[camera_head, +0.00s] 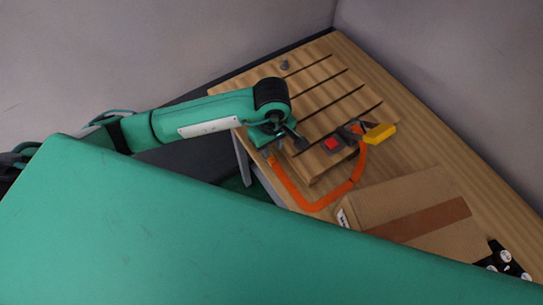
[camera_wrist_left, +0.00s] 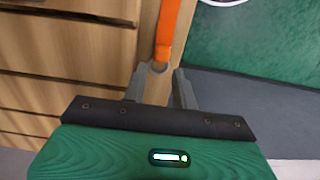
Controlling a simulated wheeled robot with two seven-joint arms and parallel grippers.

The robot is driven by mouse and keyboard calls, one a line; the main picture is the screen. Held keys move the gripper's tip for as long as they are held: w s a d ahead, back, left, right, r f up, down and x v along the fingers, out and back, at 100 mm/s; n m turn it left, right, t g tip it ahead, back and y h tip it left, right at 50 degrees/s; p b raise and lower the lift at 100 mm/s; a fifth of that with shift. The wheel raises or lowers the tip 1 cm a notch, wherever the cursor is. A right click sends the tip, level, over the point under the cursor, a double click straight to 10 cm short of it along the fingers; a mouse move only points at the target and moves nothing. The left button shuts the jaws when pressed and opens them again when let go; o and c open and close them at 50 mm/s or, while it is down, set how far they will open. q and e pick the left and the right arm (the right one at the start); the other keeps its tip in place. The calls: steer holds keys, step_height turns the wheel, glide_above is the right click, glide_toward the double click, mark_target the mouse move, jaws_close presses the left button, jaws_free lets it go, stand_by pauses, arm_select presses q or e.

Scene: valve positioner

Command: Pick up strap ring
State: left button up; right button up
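The orange strap (camera_head: 322,204) hangs in a loop over the front of the wooden table. Its left end carries a small grey metal ring (camera_wrist_left: 158,67), seen in the left wrist view between the fingertips. The strap (camera_wrist_left: 168,28) runs up from the ring there. My left gripper (camera_wrist_left: 160,75) is open, with a finger on each side of the ring; I cannot tell whether either touches it. In the head view my left gripper (camera_head: 278,148) is at the table's left edge, partly hidden by its own wrist. My right gripper is not in view.
A wooden block with a red button (camera_head: 333,145) and a yellow-ended device (camera_head: 380,133) stand right of the gripper. A cardboard box (camera_head: 415,210) lies in front. A small grey knob (camera_head: 285,65) sits at the back on the slotted tabletop (camera_head: 320,75).

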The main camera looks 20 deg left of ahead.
mark_target(272, 158)
arm_select(q)
steer(key=shift+f+p, duration=0.5)
step_height(272, 158, down, 4)
steer(key=shift+s+p, duration=0.15)
steer(key=shift+p, duration=0.8)
steer(key=shift+f, duration=0.2)
jaws_close()
